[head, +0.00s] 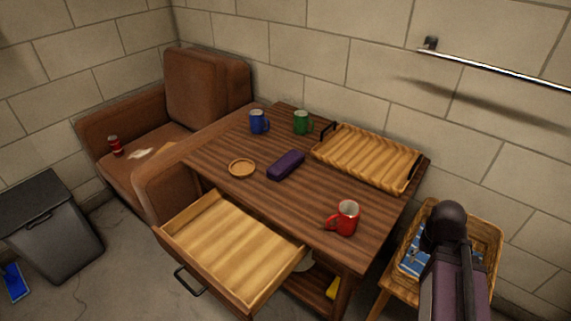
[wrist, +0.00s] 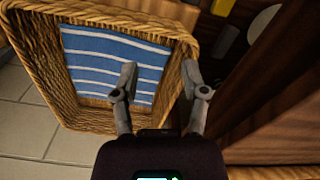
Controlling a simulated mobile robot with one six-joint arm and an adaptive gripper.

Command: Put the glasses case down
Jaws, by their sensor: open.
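The purple glasses case (head: 286,165) lies on the wooden table (head: 225,145), near its middle, between a round coaster and the wooden tray. It does not show in the wrist view. My gripper (wrist: 160,80) is open and empty in the wrist view, its two fingers apart above the right side of a wicker basket (wrist: 50,90). In the head view my arm is at the lower right, over the basket, well away from the case, and the fingers are hidden there.
A blue mug (head: 259,122), a green mug (head: 302,122), a red mug (head: 345,218), a coaster (head: 242,168) and a tray (head: 365,157) are on the table. An open, empty drawer (head: 225,250) sticks out in front. A striped blue cloth (wrist: 110,65) lies in the basket.

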